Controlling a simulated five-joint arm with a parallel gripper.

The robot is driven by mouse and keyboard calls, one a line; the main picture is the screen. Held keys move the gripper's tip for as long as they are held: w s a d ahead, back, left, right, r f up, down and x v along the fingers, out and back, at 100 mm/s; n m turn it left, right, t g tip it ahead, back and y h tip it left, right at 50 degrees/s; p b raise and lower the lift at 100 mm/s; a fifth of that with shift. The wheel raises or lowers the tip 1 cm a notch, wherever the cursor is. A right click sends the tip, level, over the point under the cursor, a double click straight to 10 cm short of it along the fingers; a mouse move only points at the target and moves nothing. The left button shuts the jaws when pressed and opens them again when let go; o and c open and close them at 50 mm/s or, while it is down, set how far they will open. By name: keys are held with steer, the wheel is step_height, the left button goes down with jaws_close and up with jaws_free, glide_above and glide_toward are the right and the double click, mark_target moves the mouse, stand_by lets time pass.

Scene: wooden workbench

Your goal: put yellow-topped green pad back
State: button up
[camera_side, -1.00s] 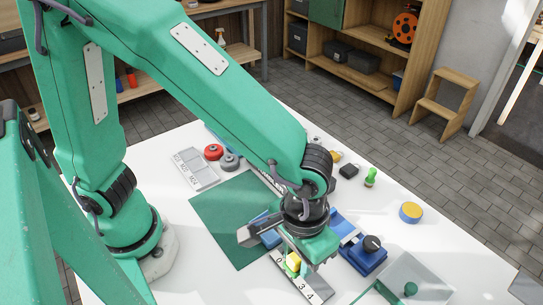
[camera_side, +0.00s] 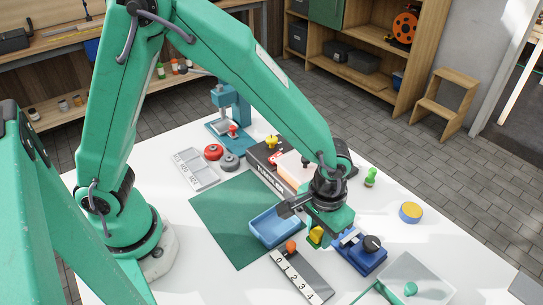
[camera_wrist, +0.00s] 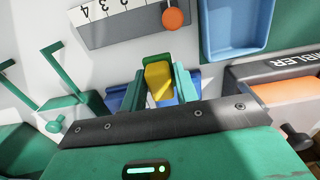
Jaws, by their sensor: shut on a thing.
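The yellow-topped green pad (camera_side: 316,236) is between the fingers of my gripper (camera_side: 320,238), which is shut on it. In the wrist view the pad's yellow top (camera_wrist: 158,82) shows between the green fingertips (camera_wrist: 160,85), with a green part at its far end. My gripper is over the right part of the bench, just left of a blue block with a black knob (camera_side: 371,244). Blue surfaces (camera_wrist: 115,100) show behind and beside the fingers in the wrist view. The pad's underside is hidden, and I cannot tell whether it touches anything.
A blue tray (camera_side: 275,236) lies left of my gripper, on the green mat's (camera_side: 230,215) edge. A numbered strip (camera_side: 297,279) with an orange knob (camera_side: 291,246) lies in front. A dark labelled box (camera_side: 264,163) stands behind. A clear-lidded tray (camera_side: 420,273) lies front right.

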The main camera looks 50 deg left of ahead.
mark_target(318, 243)
steer(key=shift+f, duration=0.15)
steer(key=shift+f, duration=1.85)
steer(key=shift+f, duration=0.1)
steer(key=o, duration=0.9)
steer(key=shift+o, duration=0.2)
step_height(318, 243, up, 12)
steer(key=shift+r, duration=0.1)
